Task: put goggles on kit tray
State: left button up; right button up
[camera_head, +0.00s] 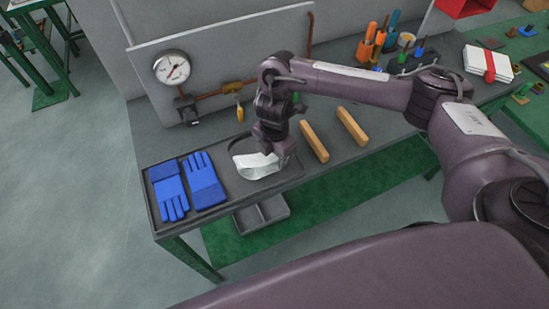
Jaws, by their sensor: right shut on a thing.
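The goggles (252,166), with a clear, pale lens and a dark strap, are at the right part of the dark kit tray (241,195). My right gripper (277,157) reaches down from the upper right and is shut on the right side of the goggles. The fingertips are partly hidden by the wrist and the goggles. I cannot tell whether the goggles touch the tray floor. A pair of blue gloves (187,186) lies in the left part of the tray. My left gripper is not in view.
Two wooden bars (333,134) lie right of the tray. A pressure gauge (172,68) and a pipe with a yellow-handled valve (238,101) stand behind it. A tool holder (378,48) is at the back right. A grey bin (262,213) sits below the bench edge.

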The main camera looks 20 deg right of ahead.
jog(key=shift+f, duration=0.5)
jog(key=shift+f, duration=0.1)
jog(key=o, duration=1)
jog(key=shift+r, duration=0.3)
notch_tip(320, 180, up, 12)
jog(key=shift+f+p, duration=0.15)
jog(key=shift+p, duration=0.95)
jog(key=shift+a+f, duration=0.1)
